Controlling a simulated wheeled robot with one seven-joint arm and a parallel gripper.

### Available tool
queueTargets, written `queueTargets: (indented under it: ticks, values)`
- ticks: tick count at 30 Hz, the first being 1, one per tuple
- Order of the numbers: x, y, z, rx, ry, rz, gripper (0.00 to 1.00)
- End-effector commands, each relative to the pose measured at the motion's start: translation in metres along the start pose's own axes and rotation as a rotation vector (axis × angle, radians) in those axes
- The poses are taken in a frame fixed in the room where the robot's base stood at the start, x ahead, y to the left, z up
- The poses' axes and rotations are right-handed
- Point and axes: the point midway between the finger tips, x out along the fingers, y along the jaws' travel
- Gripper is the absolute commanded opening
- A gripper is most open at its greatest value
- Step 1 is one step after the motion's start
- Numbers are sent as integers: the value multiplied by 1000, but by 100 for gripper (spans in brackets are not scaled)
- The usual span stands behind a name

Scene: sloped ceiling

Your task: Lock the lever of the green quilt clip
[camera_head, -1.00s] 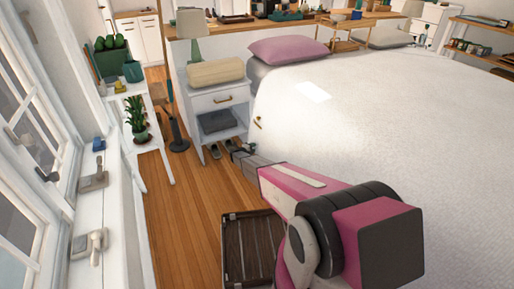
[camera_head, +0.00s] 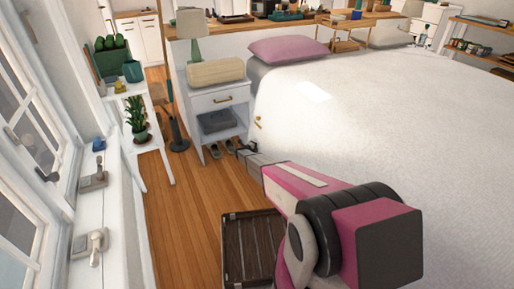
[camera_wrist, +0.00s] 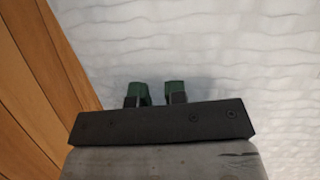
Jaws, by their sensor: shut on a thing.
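My gripper (camera_head: 241,149) is at the near left edge of the bed, low against the hanging side of the white quilt (camera_head: 350,130). In the wrist view my gripper (camera_wrist: 157,93) shows two short dark fingers with green at their ends, a small gap apart, in front of the quilt. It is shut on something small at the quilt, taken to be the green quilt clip. The clip's outline and its lever are hidden or too small to make out, so I cannot tell the lever's position.
A small gold clip-like piece (camera_head: 258,121) is on the quilt's edge just beyond my gripper. A white nightstand (camera_head: 215,110) stands behind it. Wooden floor (camera_head: 185,215) lies clear to the left.

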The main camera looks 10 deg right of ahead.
Motion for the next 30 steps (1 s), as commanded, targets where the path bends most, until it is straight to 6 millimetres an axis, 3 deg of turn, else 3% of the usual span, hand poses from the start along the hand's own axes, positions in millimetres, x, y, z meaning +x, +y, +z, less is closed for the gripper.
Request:
queueTargets:
  ticks: [16, 18, 19, 30]
  values:
    - [-2, -6, 0, 102, -23, -44, 0]
    - [-2, -6, 0, 102, -23, -44, 32]
    - [-2, -6, 0, 102, -23, -44, 38]
    - [-1, -6, 0, 91, -19, -42, 38]
